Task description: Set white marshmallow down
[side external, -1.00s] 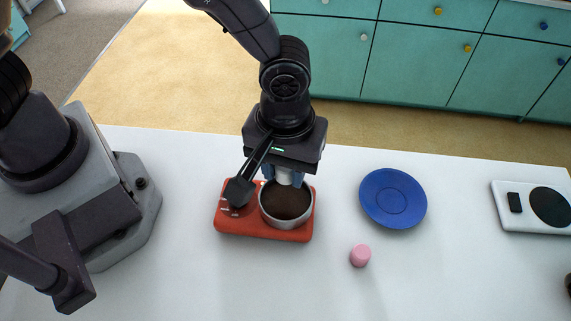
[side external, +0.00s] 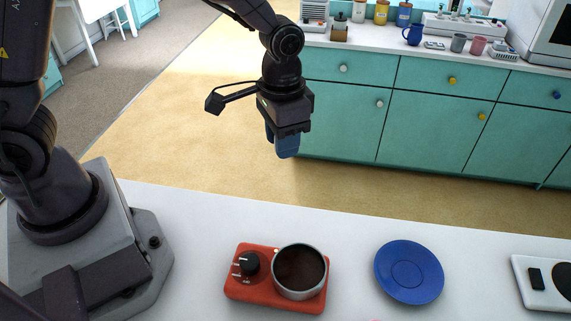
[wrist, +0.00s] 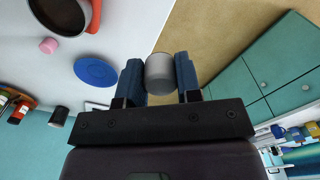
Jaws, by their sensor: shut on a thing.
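The white marshmallow (wrist: 160,73), a pale grey-white cylinder, is between the two blue fingers of my gripper (wrist: 159,80) in the wrist view. My gripper is shut on it. In the side view my gripper (side external: 284,148) hangs high above the counter, fingers down, seen against the floor and teal cabinets. The fingers hide the marshmallow there. A metal pot (side external: 299,290) with dark brown contents stands on a red burner (side external: 247,286), below my gripper in the picture. The blue plate (side external: 409,272) lies empty to the right of the pot.
A pink marshmallow (wrist: 48,46) sits on the white counter (side external: 200,222), near the plate. A white appliance (side external: 531,278) stands at the right edge. The counter between pot and plate is clear. Teal cabinets (side external: 430,120) stand behind.

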